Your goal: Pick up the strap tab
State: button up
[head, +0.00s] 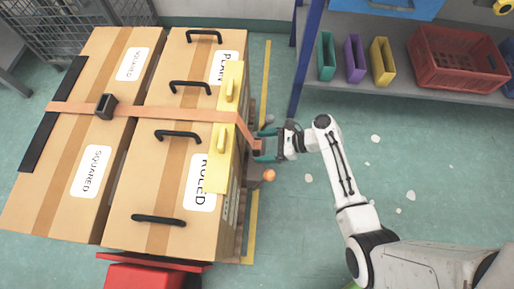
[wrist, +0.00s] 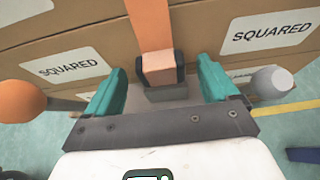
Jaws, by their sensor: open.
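The strap tab (wrist: 160,69) is a small orange block with dark side pieces, at the lower end of an orange strap (wrist: 149,24) that hangs down the side of the boxes. In the head view the strap (head: 180,112) runs across the tops of both boxes and over the right edge. My gripper (wrist: 161,72) is open, with one teal finger to each side of the tab and a visible gap on both sides. In the head view my gripper (head: 266,146) is close against the right side of the load, and the tab is mostly hidden there.
Two long cardboard boxes (head: 160,205) with black handles stand side by side. A yellow edge protector (head: 225,130) lies under the strap. An orange ball (wrist: 21,100) and a grey ball (wrist: 272,82) flank my gripper. A shelf with a red crate (head: 455,60) stands at the back right.

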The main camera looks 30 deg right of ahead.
aim_at(255, 148)
jog(key=b+x, duration=0.1)
jog(key=x, duration=0.1)
jog(key=b+x, duration=0.1)
jog(key=shift+w+a+f, duration=0.15)
jog(key=shift+f, duration=0.3)
jog(key=shift+w+a+f, duration=0.15)
jog(key=shift+w+a, duration=0.2)
jog(key=shift+a, duration=0.05)
jog(key=c, duration=1.1)
